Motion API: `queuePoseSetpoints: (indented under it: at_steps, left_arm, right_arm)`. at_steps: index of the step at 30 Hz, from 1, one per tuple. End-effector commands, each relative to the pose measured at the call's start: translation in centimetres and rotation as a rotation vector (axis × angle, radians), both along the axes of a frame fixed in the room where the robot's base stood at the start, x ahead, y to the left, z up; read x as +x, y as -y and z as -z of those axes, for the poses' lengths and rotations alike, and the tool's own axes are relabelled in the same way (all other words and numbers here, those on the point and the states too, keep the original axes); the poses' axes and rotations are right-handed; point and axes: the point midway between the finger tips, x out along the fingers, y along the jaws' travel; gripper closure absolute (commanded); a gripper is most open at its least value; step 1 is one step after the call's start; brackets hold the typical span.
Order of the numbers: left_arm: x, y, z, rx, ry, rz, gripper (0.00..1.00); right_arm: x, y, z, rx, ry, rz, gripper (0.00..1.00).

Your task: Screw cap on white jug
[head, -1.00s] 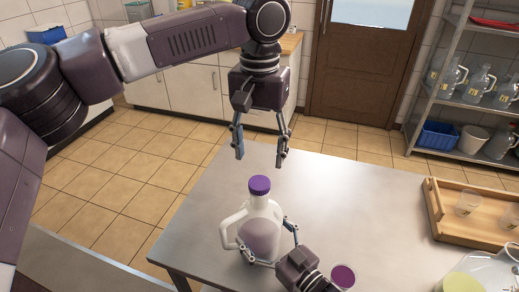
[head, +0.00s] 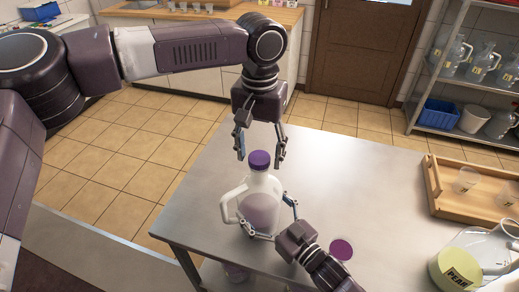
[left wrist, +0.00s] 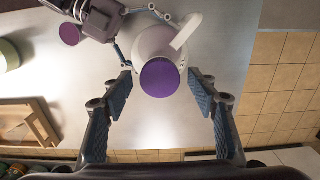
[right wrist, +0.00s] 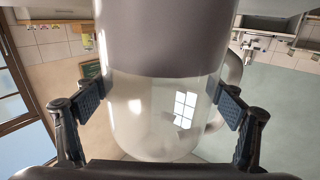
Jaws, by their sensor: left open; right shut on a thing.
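The white jug (head: 262,199) stands upright on the steel table, with a handle at its left and mauve contents showing through its body. A purple cap (head: 259,160) sits on its mouth; whether it is tight I cannot tell. My left gripper (head: 260,160) points down with its fingers open, one on each side of the cap. In the left wrist view the cap (left wrist: 160,78) lies between the open fingers, with gaps on both sides. My right gripper (head: 268,222) is shut around the jug's body, which fills the right wrist view (right wrist: 165,110).
A purple disc-like lid (head: 341,248) lies right of my right gripper. A wooden tray (head: 432,190) with clear cups stands at the right. The table's middle is clear.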

Motion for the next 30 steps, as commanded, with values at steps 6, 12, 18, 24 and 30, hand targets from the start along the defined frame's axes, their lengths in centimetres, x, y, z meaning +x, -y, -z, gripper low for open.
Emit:
queuePoseSetpoints:
  at_steps: [6,12,18,24,30]
  left_arm:
    - [0.01,0.01,-0.03,0.000,0.000,0.000,0.67]
    - [0.01,0.00,-0.04,0.000,0.000,0.000,0.89]
    - [-0.06,0.04,0.03,0.000,-0.002,0.080,0.91]
    - [-0.10,0.09,0.12,-0.004,-0.003,0.429,0.91]
    - [-0.05,0.06,0.04,-0.003,-0.001,0.756,0.91]
  right_arm:
    - [-0.02,-0.03,-0.01,-0.001,0.001,-0.001,0.80]
    - [-0.02,-0.03,-0.02,-0.001,0.001,-0.001,0.80]
    - [-0.02,-0.03,-0.01,0.000,0.000,-0.001,0.80]
    - [-0.02,-0.03,-0.01,-0.001,0.001,-0.001,0.80]
    - [-0.02,-0.03,-0.02,-0.001,0.001,-0.001,0.80]
